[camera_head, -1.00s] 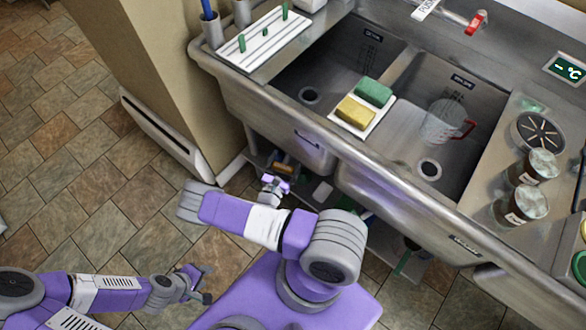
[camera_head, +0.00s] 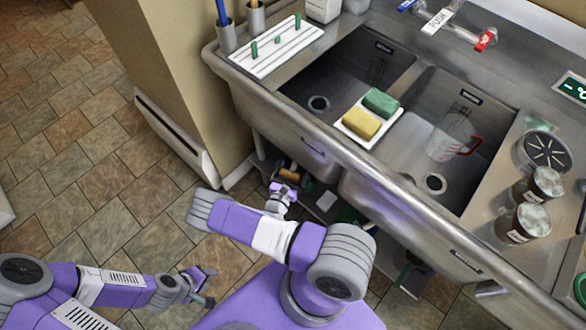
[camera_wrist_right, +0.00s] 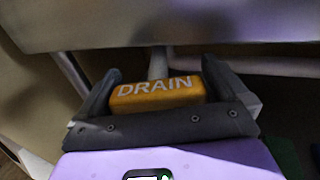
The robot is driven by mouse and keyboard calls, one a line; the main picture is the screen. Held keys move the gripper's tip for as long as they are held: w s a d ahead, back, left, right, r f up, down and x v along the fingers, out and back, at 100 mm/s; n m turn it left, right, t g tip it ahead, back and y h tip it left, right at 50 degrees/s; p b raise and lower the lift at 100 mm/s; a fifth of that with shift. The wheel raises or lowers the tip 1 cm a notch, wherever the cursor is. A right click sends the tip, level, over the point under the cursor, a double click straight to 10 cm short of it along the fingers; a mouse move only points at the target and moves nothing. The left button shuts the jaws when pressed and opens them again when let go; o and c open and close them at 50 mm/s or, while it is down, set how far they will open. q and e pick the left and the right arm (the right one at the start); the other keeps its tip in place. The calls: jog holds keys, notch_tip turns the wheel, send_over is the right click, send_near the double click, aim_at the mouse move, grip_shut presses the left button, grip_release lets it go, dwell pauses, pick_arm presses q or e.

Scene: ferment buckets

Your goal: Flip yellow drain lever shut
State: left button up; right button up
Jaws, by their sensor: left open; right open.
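The yellow-orange drain lever (camera_wrist_right: 157,94), marked DRAIN, sits between the two open fingers of my right gripper (camera_wrist_right: 160,92) in the right wrist view. The lever hangs under a metal sink edge, with a pale pipe behind it. In the head view the lever (camera_head: 289,176) shows small beneath the sink front, and my right gripper (camera_head: 285,187) is just in front of it. I cannot tell whether the fingers touch it. My left gripper (camera_head: 208,285) is open and empty, low above the tiled floor.
The steel double sink (camera_head: 350,165) stands above the lever. A sponge tray (camera_head: 385,135) with yellow and green sponges lies on its divider. A jug (camera_head: 452,135) is in the right basin. A beige wall corner (camera_head: 195,90) stands left of the sink. Tiled floor is open at left.

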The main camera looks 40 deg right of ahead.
jog(key=p+v, duration=0.1)
jog(key=v, duration=0.6)
jog(key=shift+s, duration=0.15)
